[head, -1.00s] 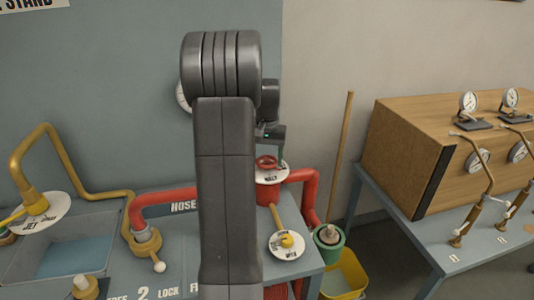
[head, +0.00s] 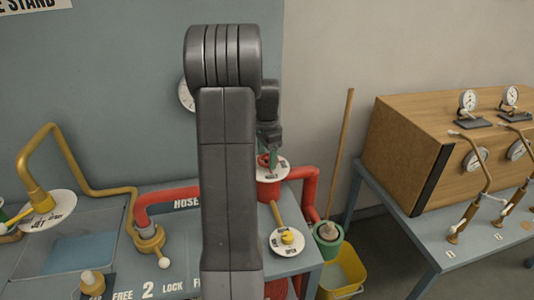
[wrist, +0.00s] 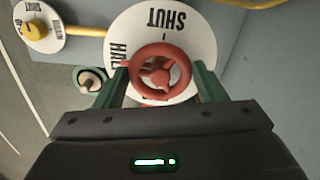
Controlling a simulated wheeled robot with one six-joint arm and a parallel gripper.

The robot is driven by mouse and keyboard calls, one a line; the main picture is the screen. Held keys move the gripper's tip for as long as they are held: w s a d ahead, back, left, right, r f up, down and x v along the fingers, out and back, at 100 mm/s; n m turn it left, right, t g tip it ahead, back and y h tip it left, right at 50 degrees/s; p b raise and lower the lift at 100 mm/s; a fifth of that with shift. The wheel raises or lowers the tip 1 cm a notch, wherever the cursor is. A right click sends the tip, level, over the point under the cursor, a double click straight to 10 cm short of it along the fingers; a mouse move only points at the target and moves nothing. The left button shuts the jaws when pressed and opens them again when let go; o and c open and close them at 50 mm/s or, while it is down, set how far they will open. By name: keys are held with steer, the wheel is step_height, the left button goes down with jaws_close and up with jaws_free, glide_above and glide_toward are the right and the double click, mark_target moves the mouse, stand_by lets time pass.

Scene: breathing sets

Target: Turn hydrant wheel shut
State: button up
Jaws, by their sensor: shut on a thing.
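The red hydrant wheel (wrist: 160,70) sits in front of a white disc (wrist: 183,22) marked SHUT and, partly hidden, another word starting HAL. My gripper (wrist: 160,84) has its two green fingers on opposite sides of the wheel, shut on its rim. In the head view the wheel (head: 264,160) shows only in part under my gripper (head: 268,148), above the red hydrant pipe (head: 303,175). My own arm hides much of the middle of that view.
A yellow knob on a white dial (head: 288,240) is just in front of the hydrant. A yellow bucket (head: 352,283) and a leaning wooden pole (head: 342,150) stand to the right. A bench with a wooden box (head: 400,150) and gauges is further right.

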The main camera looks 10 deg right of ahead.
mark_target(268, 157)
steer(key=m, duration=0.4)
steer(key=shift+w+r+m+p, duration=0.1)
steer(key=shift+w+m+p, duration=0.05)
steer(key=shift+m+p, duration=0.15)
steer(key=m, duration=0.4)
steer(key=shift+m, duration=0.3)
steer(key=m, duration=0.4)
steer(key=shift+w+d+m+p, duration=0.1)
steer(key=shift+m+p, duration=0.2)
steer(key=shift+p, duration=0.05)
steer(key=shift+m, duration=2.1)
steer(key=o, duration=1)
step_height(268, 157, up, 14)
steer(key=b, duration=0.1)
